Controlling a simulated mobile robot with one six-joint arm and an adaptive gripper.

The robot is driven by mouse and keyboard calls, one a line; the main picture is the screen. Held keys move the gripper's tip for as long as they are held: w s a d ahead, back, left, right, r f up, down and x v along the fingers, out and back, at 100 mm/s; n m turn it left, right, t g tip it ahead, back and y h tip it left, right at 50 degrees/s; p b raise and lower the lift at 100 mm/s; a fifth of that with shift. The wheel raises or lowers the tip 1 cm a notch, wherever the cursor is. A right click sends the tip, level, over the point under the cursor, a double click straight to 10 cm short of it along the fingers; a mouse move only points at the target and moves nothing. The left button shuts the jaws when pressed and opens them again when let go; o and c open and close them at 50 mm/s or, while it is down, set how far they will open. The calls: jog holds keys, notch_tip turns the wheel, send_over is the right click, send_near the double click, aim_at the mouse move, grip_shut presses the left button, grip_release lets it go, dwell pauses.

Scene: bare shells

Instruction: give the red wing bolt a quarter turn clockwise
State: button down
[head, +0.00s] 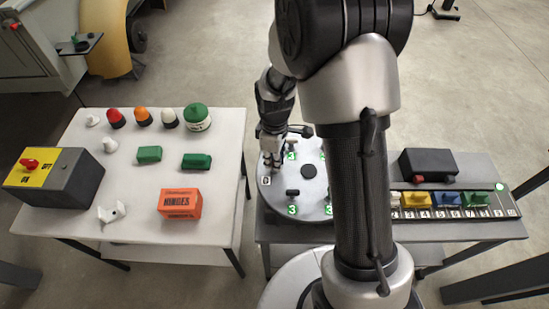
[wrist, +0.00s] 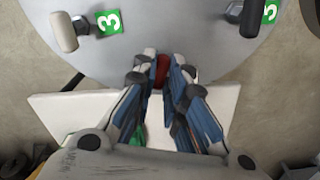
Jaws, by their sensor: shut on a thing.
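The red wing bolt (wrist: 162,68) shows as a small red piece between my fingertips in the wrist view, near the edge of the grey round plate (wrist: 190,32). My gripper (wrist: 163,66) is shut on it, with one finger on each side. Most of the bolt is hidden by the fingers. In the head view my gripper (head: 271,160) points down at the left part of the round plate (head: 310,172), and the red bolt cannot be made out there.
Other handles stand on the plate beside green "3" tags: a light one (wrist: 64,32) and a black one (wrist: 252,18). A white table (head: 225,150) with blocks and domes is at the left. A rack with coloured pieces (head: 417,199) and a dark box (head: 428,163) are at the right.

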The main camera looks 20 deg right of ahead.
jog(key=m, duration=0.7)
jog(key=shift+p, duration=0.35)
jog(key=m, duration=0.3)
jog(key=shift+m, duration=2.1)
jog(key=c, duration=1.6)
grip_release()
jog(key=shift+r, duration=0.1)
